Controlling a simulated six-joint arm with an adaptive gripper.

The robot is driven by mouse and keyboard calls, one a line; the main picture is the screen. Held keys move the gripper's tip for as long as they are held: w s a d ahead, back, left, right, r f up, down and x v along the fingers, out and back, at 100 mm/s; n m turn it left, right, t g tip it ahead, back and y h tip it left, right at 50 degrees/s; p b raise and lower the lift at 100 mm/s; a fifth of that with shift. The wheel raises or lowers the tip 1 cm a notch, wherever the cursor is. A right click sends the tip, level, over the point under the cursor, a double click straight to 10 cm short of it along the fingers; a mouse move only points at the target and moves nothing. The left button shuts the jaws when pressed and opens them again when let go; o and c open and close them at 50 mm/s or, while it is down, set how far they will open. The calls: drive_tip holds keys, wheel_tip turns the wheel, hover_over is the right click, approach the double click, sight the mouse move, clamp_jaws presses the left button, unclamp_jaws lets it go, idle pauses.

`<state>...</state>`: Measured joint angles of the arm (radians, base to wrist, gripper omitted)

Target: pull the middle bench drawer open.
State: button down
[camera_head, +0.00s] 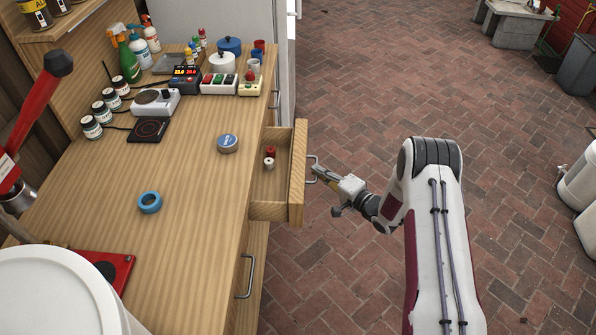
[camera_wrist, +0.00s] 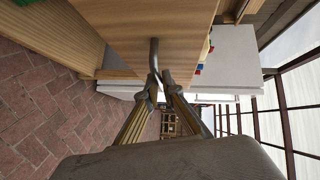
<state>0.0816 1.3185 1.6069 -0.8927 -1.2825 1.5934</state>
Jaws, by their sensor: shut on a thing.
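The wooden bench drawer (camera_head: 297,172) stands pulled out from the right side of the bench. A small red item (camera_head: 270,152) and a small white item (camera_head: 268,163) lie inside it. My gripper (camera_head: 316,170) is at the drawer front, shut on its metal bar handle (camera_head: 312,160). In the wrist view, the handle (camera_wrist: 153,55) runs down between the two fingertips of my gripper (camera_wrist: 158,80), with the drawer front (camera_wrist: 120,25) behind it. Another drawer handle (camera_head: 247,277) shows on the bench side nearer the camera.
The bench top (camera_head: 190,200) holds a blue ring (camera_head: 149,202), a blue-lidded tin (camera_head: 227,143), a small scale (camera_head: 155,102), and several bottles at the back. A white bucket (camera_head: 55,295) stands at the front left. The brick floor (camera_head: 380,90) right of the drawer is clear around my arm.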

drive_tip(key=d, duration=1.3)
drive_tip(key=shift+d, duration=0.3)
drive_tip(key=c, duration=2.2)
unclamp_jaws()
drive_tip(key=shift+v, duration=6)
drive_tip(key=shift+f, duration=0.1)
